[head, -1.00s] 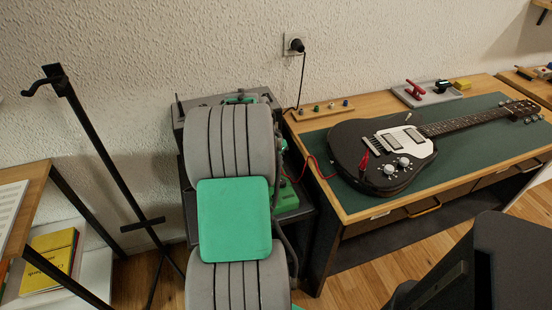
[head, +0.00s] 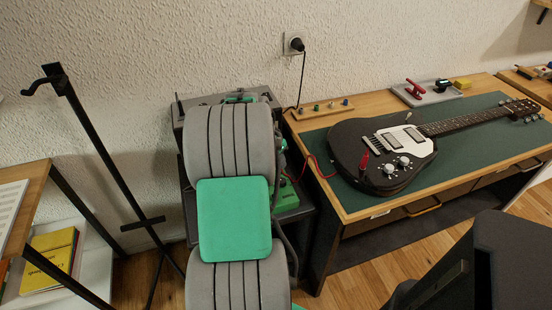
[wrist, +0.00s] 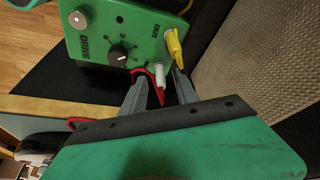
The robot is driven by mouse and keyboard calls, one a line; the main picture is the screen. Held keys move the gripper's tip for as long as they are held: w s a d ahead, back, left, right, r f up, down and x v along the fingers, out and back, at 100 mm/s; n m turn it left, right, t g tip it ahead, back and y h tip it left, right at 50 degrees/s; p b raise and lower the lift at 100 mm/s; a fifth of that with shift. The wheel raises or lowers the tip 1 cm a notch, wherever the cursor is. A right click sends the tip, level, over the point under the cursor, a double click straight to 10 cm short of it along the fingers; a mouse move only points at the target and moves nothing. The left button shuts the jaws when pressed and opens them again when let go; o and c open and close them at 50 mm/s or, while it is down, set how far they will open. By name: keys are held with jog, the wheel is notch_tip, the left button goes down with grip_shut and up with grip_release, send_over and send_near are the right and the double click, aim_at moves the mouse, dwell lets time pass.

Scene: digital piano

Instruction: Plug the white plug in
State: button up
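The white plug (wrist: 159,74) shows in the wrist view, close to the lower edge of the green pedal box (wrist: 100,38). A red cable (wrist: 160,97) shows just below it. I cannot tell whether the plug's tip is inside a socket. My gripper (wrist: 162,76) is open, one grey finger on each side of the white plug, with gaps visible. A yellow plug (wrist: 174,46) stands at the box's right corner, near the right fingertip. In the head view part of the green box (head: 286,198) shows beside my arm; my gripper and the white plug are hidden.
A black guitar (head: 375,160) lies on a green mat (head: 335,203) on the desk at right, with the red cable running to it. A black plug sits in the wall socket (head: 294,43). A grey fabric surface (wrist: 265,60) rises close right of my gripper. A black stand (head: 105,160) is at left.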

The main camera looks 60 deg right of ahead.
jog(key=shift+p+v, duration=1.2)
jog(key=shift+v, duration=1.1)
